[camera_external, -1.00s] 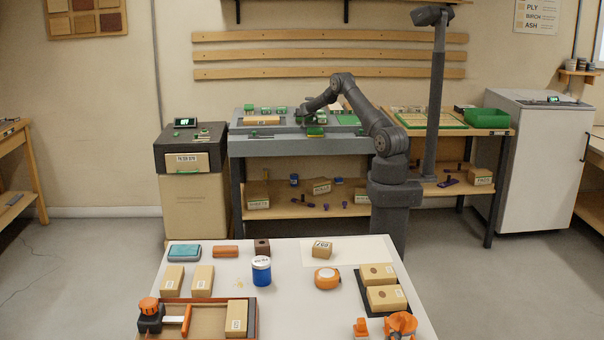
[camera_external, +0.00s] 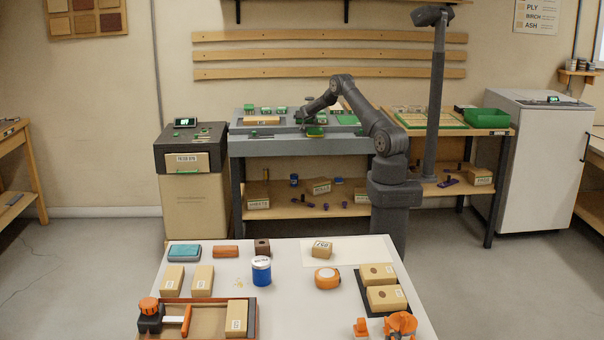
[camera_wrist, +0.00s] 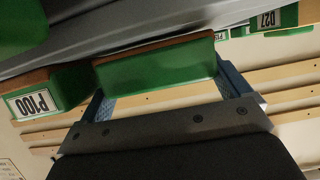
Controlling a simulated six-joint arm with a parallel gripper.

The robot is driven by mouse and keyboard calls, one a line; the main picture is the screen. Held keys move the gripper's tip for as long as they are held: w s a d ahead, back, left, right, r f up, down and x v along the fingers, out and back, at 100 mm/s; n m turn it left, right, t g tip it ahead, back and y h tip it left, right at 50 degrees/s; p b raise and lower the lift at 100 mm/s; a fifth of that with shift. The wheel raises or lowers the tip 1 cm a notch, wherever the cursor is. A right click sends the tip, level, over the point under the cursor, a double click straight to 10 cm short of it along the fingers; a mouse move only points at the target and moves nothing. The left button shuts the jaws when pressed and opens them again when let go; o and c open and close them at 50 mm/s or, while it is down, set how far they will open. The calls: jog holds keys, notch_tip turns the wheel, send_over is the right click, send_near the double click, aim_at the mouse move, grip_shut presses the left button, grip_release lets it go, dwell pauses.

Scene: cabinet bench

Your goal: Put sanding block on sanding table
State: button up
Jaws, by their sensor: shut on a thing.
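A green sanding block (camera_wrist: 158,68) with a brown face sits between the two blue fingers of my gripper (camera_wrist: 163,88) in the wrist view. My gripper is shut on it. In the outside view my gripper (camera_external: 311,125) is low over the grey sanding table (camera_external: 290,147), towards its front right. The held green block (camera_external: 314,132) shows just under it; I cannot tell whether it touches the table top. A grey surface (camera_wrist: 130,42) lies close beside the block in the wrist view.
A green block labelled P100 (camera_wrist: 45,95) is close to the held block's left, and one labelled D27 (camera_wrist: 272,20) is at the upper right. A beige board (camera_external: 262,121) and a green panel (camera_external: 347,120) lie on the table. A post (camera_external: 434,100) stands right of my arm.

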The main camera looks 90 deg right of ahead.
jog(key=shift+f, duration=0.15)
jog(key=o, duration=0.8)
jog(key=v, duration=1.7)
jog(key=shift+a, duration=0.25)
jog(key=shift+d, duration=0.1)
jog(key=x, duration=1.7)
jog(key=shift+d+f, duration=0.1)
